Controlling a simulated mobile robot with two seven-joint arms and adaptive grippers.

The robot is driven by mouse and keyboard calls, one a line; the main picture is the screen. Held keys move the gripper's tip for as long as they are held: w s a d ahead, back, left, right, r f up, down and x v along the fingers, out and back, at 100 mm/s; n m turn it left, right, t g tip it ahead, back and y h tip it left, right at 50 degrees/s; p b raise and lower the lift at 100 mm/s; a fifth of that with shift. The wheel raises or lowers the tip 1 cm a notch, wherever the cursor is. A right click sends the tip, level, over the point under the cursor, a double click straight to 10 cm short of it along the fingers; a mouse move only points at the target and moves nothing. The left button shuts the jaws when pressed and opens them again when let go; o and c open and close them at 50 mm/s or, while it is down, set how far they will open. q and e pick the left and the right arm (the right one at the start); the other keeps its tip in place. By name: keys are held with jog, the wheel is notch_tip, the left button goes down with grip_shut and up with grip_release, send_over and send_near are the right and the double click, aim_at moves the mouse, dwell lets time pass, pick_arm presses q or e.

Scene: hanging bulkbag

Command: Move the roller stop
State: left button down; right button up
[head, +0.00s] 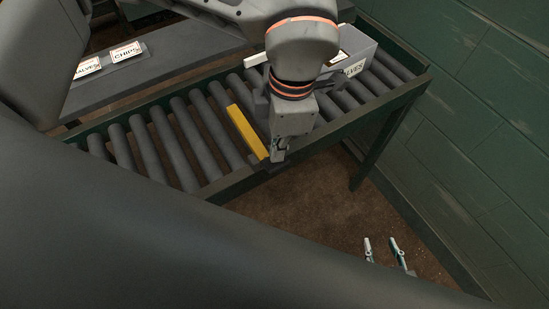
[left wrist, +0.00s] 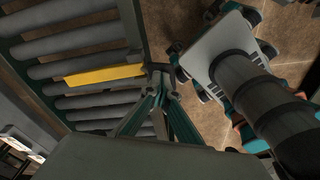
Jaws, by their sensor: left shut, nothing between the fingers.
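The roller stop looks to be the yellow bar (head: 247,132) lying across the grey rollers of the conveyor (head: 172,142). The yellow bar also shows in the left wrist view (left wrist: 103,75). My left gripper (head: 277,150) is at the bar's near end, by the conveyor's near side rail. In the left wrist view my left gripper (left wrist: 158,78) has its fingertips together, just beside the bar's end; whether they touch it I cannot tell. My right gripper (head: 385,250) is low at the right, away from the conveyor, with its two fingers apart and nothing seen between them.
A grey box labelled VALVES (head: 361,58) sits on the rollers right of the bar, partly hidden by my left arm. A dark table (head: 150,78) with label cards (head: 125,52) stands behind the conveyor. A green wall (head: 480,130) closes the right side. Brown floor (head: 320,195) is open in front.

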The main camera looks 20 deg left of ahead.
pick_arm(q)
jog(key=shift+f, duration=0.15)
jog(key=shift+f+b, duration=1.6)
jog(key=shift+f, duration=0.65)
jog(key=shift+r, duration=0.1)
pick_arm(e)
jog(key=f, duration=0.1)
jog(key=s+f, duration=0.1)
jog(key=f, duration=0.2)
jog(key=shift+s+f, duration=0.35)
pick_arm(q)
jog(key=shift+d+r, duration=0.1)
pick_arm(e)
jog(key=shift+r, duration=0.1)
pick_arm(q)
jog(key=shift+w+d, duration=0.8)
jog(key=shift+d, duration=0.5)
send_near(277, 163)
jog(key=w+d, duration=0.1)
jog(key=w+d+r, duration=0.1)
jog(key=shift+w+d+r, duration=0.15)
jog(key=shift+w+r, duration=0.1)
jog(key=shift+w, duration=0.15)
